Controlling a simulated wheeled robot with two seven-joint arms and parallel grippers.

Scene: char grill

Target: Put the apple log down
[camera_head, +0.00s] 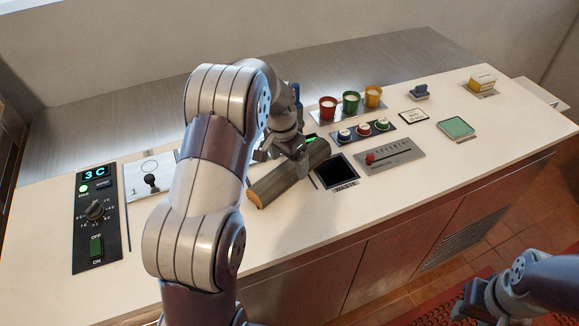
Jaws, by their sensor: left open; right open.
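The apple log (279,182), a brown split piece with pale cut wood at its near end, lies slanted on the white counter. It is just left of the square black waste opening. My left gripper (289,156) is open at the log's far part, and its fingers and wrist hide some of it. I cannot tell whether the fingers touch the log. My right gripper (464,306) is open and empty at the bottom right, low and away from the counter.
The waste opening (335,171) is beside the log. A slider panel (405,156), a button panel (349,144) and red (328,109), green and yellow cups stand to the right. A dial panel (97,228) is at the left. The front right counter is clear.

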